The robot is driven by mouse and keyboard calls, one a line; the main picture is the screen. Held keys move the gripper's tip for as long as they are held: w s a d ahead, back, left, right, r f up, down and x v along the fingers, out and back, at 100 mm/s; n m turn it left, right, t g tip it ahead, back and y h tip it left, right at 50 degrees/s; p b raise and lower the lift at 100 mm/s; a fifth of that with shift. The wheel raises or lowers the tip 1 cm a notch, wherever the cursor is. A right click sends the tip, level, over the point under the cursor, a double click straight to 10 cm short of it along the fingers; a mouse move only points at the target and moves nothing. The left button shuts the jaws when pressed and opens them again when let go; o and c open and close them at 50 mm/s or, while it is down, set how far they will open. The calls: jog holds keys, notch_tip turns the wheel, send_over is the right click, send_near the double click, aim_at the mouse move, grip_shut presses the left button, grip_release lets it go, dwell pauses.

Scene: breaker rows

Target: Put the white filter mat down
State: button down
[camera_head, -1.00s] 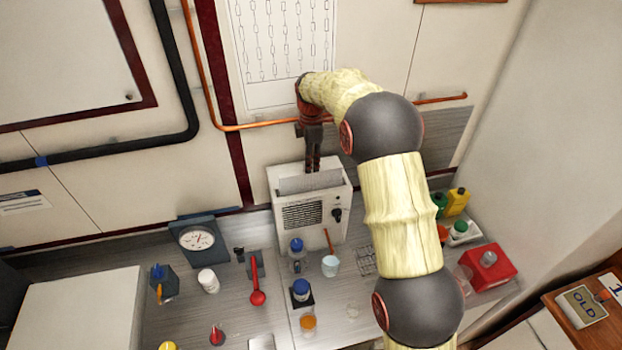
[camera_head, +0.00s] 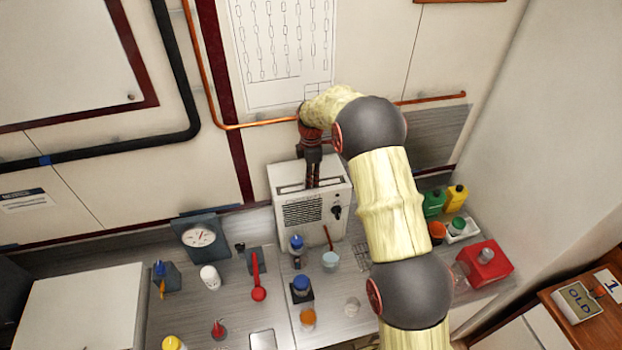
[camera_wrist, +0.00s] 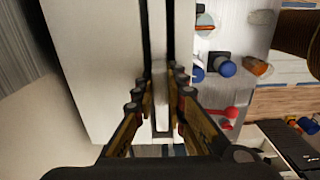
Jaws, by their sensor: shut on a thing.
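The white filter mat (camera_wrist: 160,60) shows in the wrist view as a narrow pale strip between two dark lines of the slot. It is down in the top slot of a white box-shaped unit (camera_head: 312,210) with a grille and a dark knob. My gripper (camera_head: 313,184) points down at this slot, and its fingers are shut on the mat's upper edge. In the wrist view my gripper's fingers (camera_wrist: 161,85) stand on both sides of the strip. In the head view the mat is barely visible, and its lower part is hidden inside the unit.
A dial gauge (camera_head: 199,236) stands left. A red container (camera_head: 485,262) stands right. The wall is close behind the unit.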

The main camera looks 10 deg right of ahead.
jog(key=c, duration=1.8)
grip_release()
jog(key=shift+f, duration=0.1)
notch_tip(320, 180, up, 12)
jog(key=b, duration=0.3)
jog(key=s+r+m+t, duration=0.1)
jog(key=s+r+m, duration=0.3)
jog(key=s+r, duration=0.5)
jog(key=s+r+m+t, duration=0.2)
jog(key=s+r+m, duration=0.25)
jog(key=s, duration=0.75)
jog(key=s+r+m+t, duration=0.1)
jog(key=s+r+m, duration=0.3)
jog(key=s, duration=0.7)
jog(key=s+f+m, duration=0.1)
jog(key=s, duration=0.2)
jog(key=s+f+m+t, duration=0.1)
jog(key=s+f+m, duration=0.1)
jog(key=s, duration=0.2)
jog(key=s+f+m, duration=0.2)
jog(key=s, duration=0.2)
jog(key=shift+s+m+t, duration=0.25)
jog(key=shift+t, duration=0.05)
